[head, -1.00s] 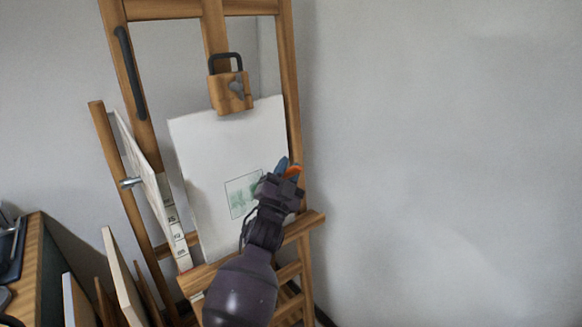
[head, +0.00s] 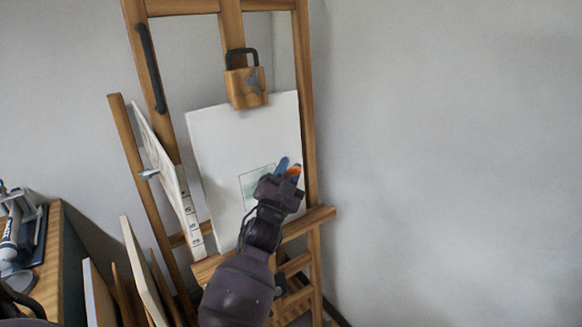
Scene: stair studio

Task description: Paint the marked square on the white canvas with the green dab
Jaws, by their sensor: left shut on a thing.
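The white canvas (head: 218,150) stands tilted on a wooden easel, under a wooden clamp block. A thin-lined marked square (head: 251,185) lies low on the canvas, with pale green paint inside it. My left gripper (head: 287,173) is in front of the canvas's lower right part and covers the right part of the square. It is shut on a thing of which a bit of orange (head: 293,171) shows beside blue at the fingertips. The thing's far end is hidden, and I cannot tell whether it touches the canvas. My right gripper is out of view.
The easel (head: 309,120) has a ledge below the canvas. A second panel (head: 160,160) leans at its left. Several boards (head: 142,270) stand on the floor at lower left, beside a wooden desk (head: 56,250) with items. The wall at right is bare.

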